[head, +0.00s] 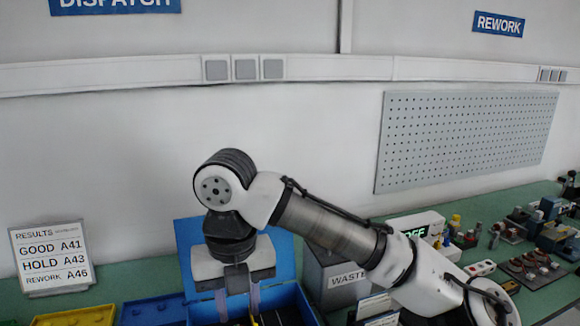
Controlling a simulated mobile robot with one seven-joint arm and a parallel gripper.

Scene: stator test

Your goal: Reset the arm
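My arm reaches in from the lower right and bends down at the wrist. My gripper (238,305) points down over an open blue box (284,257). Its two fingers are apart, with no held object visible between them. The fingertips are near the bottom edge of the picture, in front of the raised blue back of the box. The inside of the box is mostly hidden by my gripper and cut off by the picture edge.
A grey WASTE bin (338,284) stands close right of the blue box. Yellow (80,317) and blue (152,310) trays and a RESULTS sign (50,258) are at left. Fixtures and parts crowd the green bench (400,216) at right. A pegboard (465,140) hangs behind.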

